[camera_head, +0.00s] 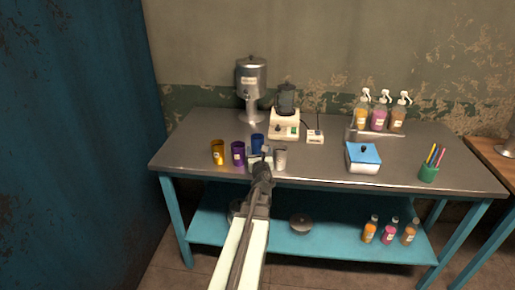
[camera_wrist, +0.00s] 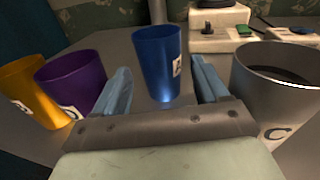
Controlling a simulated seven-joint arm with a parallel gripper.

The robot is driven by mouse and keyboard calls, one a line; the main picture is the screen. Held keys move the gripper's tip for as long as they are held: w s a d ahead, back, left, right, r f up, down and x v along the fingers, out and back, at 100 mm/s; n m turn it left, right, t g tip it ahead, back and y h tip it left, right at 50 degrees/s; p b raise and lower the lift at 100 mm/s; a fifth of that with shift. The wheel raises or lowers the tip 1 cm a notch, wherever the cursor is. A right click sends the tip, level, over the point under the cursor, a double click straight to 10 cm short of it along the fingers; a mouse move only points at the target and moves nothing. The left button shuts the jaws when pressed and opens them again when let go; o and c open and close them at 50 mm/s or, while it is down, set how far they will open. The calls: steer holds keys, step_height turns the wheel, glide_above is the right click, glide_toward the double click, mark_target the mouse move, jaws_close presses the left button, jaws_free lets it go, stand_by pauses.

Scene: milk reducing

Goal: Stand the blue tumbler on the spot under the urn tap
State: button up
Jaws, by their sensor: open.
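The blue tumbler (camera_head: 257,143) stands upright on the steel table, behind the row of other cups. In the wrist view the blue tumbler (camera_wrist: 158,62) is straight ahead, between and beyond my fingertips, with a white label on its right side. My gripper (camera_head: 262,157) is open and low over the table's front part; its two blue fingers also show in the wrist view (camera_wrist: 160,85). Nothing is visibly held. The urn (camera_head: 251,80) stands at the back left of the table on a pedestal. Its tap and the spot beneath are too small to make out.
A yellow cup (camera_head: 217,152) and a purple cup (camera_head: 238,153) stand left of my gripper; a grey metal cup (camera_head: 280,158) marked C stands close on the right. A blender (camera_head: 286,112) stands behind. A blue-lidded box (camera_head: 363,158) is farther right. Bare tabletop lies left of the urn.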

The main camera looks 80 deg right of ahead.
mark_target(258, 147)
steer(key=x, duration=0.5)
steer(key=shift+d, duration=0.3)
steer(key=c, duration=0.9)
steer(key=shift+o, duration=0.2)
step_height(258, 147, up, 10)
